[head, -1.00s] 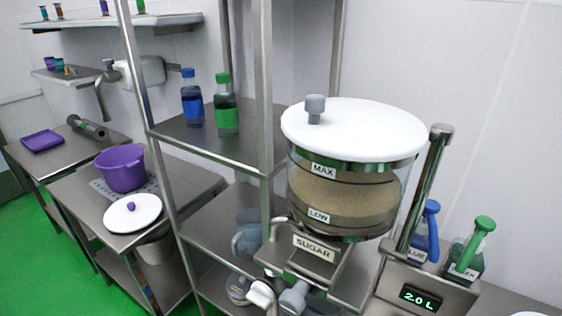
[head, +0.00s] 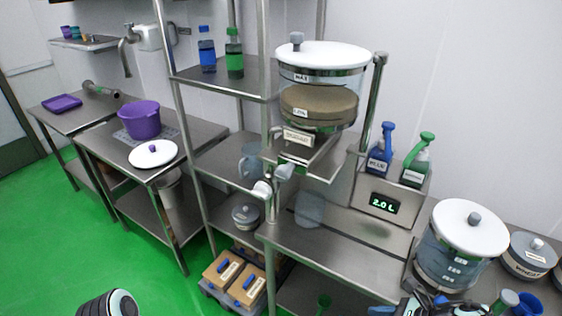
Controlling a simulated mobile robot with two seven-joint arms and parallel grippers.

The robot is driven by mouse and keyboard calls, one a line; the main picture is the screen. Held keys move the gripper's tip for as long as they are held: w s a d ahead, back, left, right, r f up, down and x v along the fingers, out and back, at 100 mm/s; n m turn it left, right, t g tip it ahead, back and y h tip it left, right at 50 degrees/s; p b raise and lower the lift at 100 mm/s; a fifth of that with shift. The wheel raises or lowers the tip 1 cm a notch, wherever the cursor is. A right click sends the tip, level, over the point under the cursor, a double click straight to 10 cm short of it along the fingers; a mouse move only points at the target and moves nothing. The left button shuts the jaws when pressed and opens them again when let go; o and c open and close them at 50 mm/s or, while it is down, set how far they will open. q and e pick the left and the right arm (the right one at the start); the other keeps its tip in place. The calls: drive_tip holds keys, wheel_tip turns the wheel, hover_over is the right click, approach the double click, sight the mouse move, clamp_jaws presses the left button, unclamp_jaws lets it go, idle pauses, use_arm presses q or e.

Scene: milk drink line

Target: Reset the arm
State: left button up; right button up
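A dark rounded part of my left arm (head: 108,303) shows at the bottom left edge of the head view. Its gripper fingers are not in view. A dark mechanical part of my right arm (head: 432,306) shows at the bottom right edge, in front of the steel counter. It is cut off by the frame, so I cannot see whether its gripper is open or shut, or whether it holds anything.
A sugar hopper (head: 318,84) stands above the steel counter (head: 335,232). A lidded clear container (head: 455,257) stands at the right. A purple pot (head: 139,121) and a white lid (head: 153,154) are on the left table. The green floor (head: 60,230) is open at the left.

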drive_tip(key=w+a+f+m, duration=0.4)
drive_tip(key=w+f+m, duration=0.2)
drive_tip(key=m, duration=0.5)
wheel_tip(320, 180, down, 14)
drive_tip(key=s+a+r+m+h, duration=0.1)
drive_tip(key=a+m+h, duration=0.1)
drive_tip(key=m, duration=1.6)
use_arm(q)
drive_tip(key=shift+w+f, duration=0.1)
drive_tip(key=shift+w, duration=0.5)
use_arm(e)
drive_tip(key=s+a+f+m+g+h, duration=0.1)
drive_tip(key=s+a+f+m+g, duration=0.1)
drive_tip(key=s+f+m, duration=0.5)
drive_tip(key=s+a+f+m+g+h, duration=0.1)
drive_tip(key=s+a+f+m+g, duration=0.1)
drive_tip(key=s+f+m, duration=0.5)
drive_tip(key=s+m+g, duration=0.1)
drive_tip(key=s+m, duration=0.2)
drive_tip(key=m, duration=0.3)
drive_tip(key=shift+a+g, duration=0.35)
drive_tip(key=shift+g, duration=0.05)
